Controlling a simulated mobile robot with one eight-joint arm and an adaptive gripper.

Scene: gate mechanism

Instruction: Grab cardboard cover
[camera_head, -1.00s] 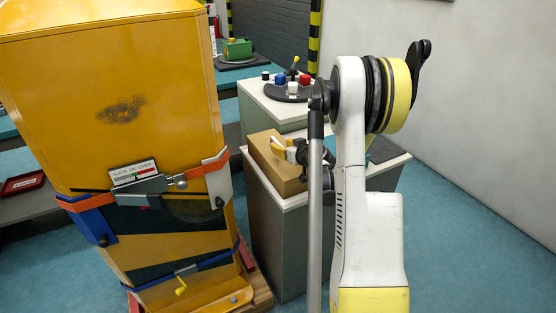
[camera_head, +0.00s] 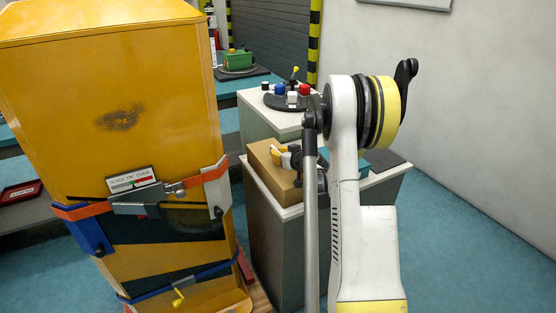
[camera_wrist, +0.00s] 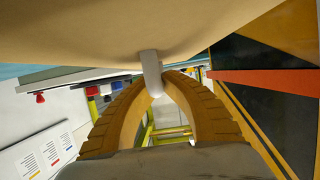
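The cardboard cover (camera_head: 268,172) is a plain brown box shape on the white-topped cabinet in the head view. My gripper (camera_head: 284,156) is at its upper right side, partly hidden by my arm. In the wrist view, the tan cardboard cover (camera_wrist: 120,30) fills the top of the picture. My gripper's two yellow ribbed fingers (camera_wrist: 158,78) curve together, and their tips press around a pale tab (camera_wrist: 151,72) at the cover's edge. The cover's far side is hidden.
The yellow cabinet (camera_head: 110,90) with straps and latches stands close on the left. A round base with coloured knobs (camera_head: 291,97) is on the cabinet behind the cover. A teal block (camera_head: 350,160) lies to the right, partly behind my arm. Open floor is at the right.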

